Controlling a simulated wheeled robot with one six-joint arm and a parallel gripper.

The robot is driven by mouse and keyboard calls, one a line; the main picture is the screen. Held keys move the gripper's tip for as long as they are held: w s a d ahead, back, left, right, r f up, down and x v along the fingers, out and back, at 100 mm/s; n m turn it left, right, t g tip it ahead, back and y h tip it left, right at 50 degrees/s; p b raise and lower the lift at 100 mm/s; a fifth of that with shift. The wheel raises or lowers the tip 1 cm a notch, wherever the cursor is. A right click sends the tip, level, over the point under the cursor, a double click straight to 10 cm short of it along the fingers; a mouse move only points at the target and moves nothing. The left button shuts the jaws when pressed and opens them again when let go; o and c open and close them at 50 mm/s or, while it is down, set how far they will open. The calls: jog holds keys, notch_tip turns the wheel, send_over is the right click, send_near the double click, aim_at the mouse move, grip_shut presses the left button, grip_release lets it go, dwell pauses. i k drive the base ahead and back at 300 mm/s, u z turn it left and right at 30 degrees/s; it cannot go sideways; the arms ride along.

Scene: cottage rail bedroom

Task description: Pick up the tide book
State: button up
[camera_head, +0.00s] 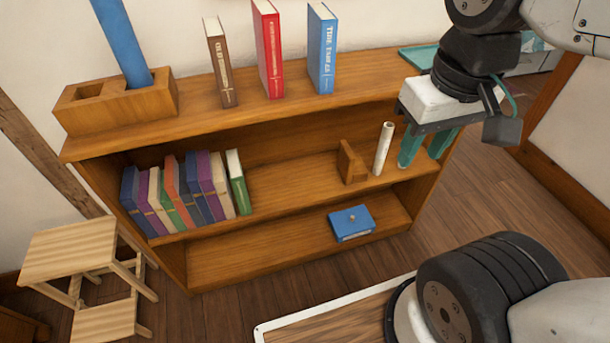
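The tide book (322,50) is blue, with white lettering on its spine that seems to read "Tide Tables". It stands upright on the top board of the wooden bookshelf (350,76), at the right of a red book (268,50) and apart from it. My gripper (421,160) is at the right end of the bookshelf, to the right of the tide book and lower in the picture. Its two teal fingers point down, spread apart, with nothing visible between them.
A brown book (219,62) and a wooden holder (117,103) with a blue roll (122,40) share the top. Below are several leaning books (186,190), a wooden bookend (350,163), a white roll (383,148) and a blue box (351,223). A stool (75,247) stands left.

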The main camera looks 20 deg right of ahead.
aim_at(322, 24)
jog(key=z, duration=1.85)
jog(key=k, duration=1.15)
jog(key=u, duration=1.25)
jog(key=i, duration=0.5)
